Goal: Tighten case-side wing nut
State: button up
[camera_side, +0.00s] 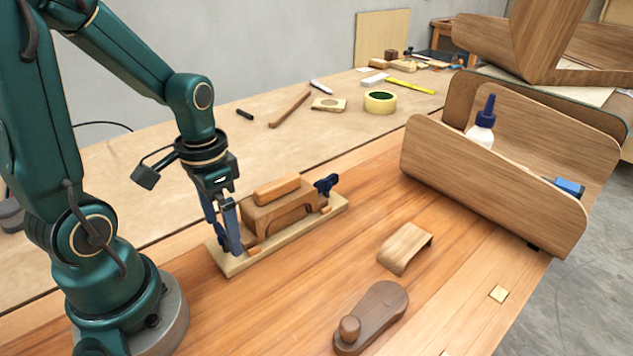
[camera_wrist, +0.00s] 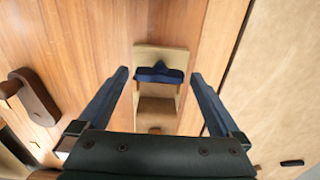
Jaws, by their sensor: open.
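A clamped wooden form (camera_side: 285,210) sits on a pale base board (camera_side: 285,240). A dark blue wing nut (camera_side: 326,184) stands at its right end, towards the wooden case. My gripper (camera_side: 229,243) is at the board's left end, pointing down with its blue fingers open. In the wrist view, my gripper (camera_wrist: 160,74) has its fingers apart on either side of a blue wing nut (camera_wrist: 158,74) at one end of the base board (camera_wrist: 160,55). A gap shows on both sides of this nut. In the side view my fingers hide that end.
A wooden case (camera_side: 490,195) holding a glue bottle (camera_side: 482,125) stands at the right. A bent wood piece (camera_side: 405,247) and a dark wooden tool (camera_side: 372,315) lie in front of the form. Tape (camera_side: 380,102) and a stick (camera_side: 290,109) lie behind. Bare bench surrounds the board.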

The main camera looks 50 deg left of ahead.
jog(key=shift+c, duration=0.3)
jog(key=c, duration=1.2)
jog(key=m, duration=1.3)
jog(key=shift+m, duration=0.3)
